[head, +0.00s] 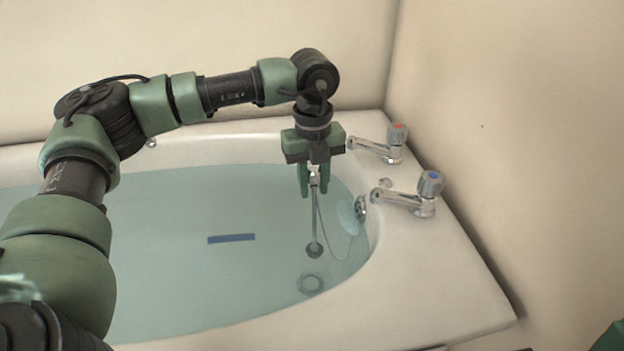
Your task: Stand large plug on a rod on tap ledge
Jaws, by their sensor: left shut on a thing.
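The large plug on a rod (314,250) hangs upright, its dark disc at the lower end of a thin grey rod. My left gripper (313,188) points down over the bath and is shut on the upper part of the rod. A thin chain (335,250) loops from the rod area to the round overflow fitting (361,208). I cannot tell whether the disc is in the water or above it. The tap ledge (440,258) is the white rim at the right, apart from the plug. My right gripper is not in view.
Two chrome taps stand on the ledge, one with a red-marked top (396,136) and one with a blue-marked top (430,185). The drain hole (311,283) and a blue strip (231,239) show in the bath. The ledge's front part is clear. Walls close the back and right.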

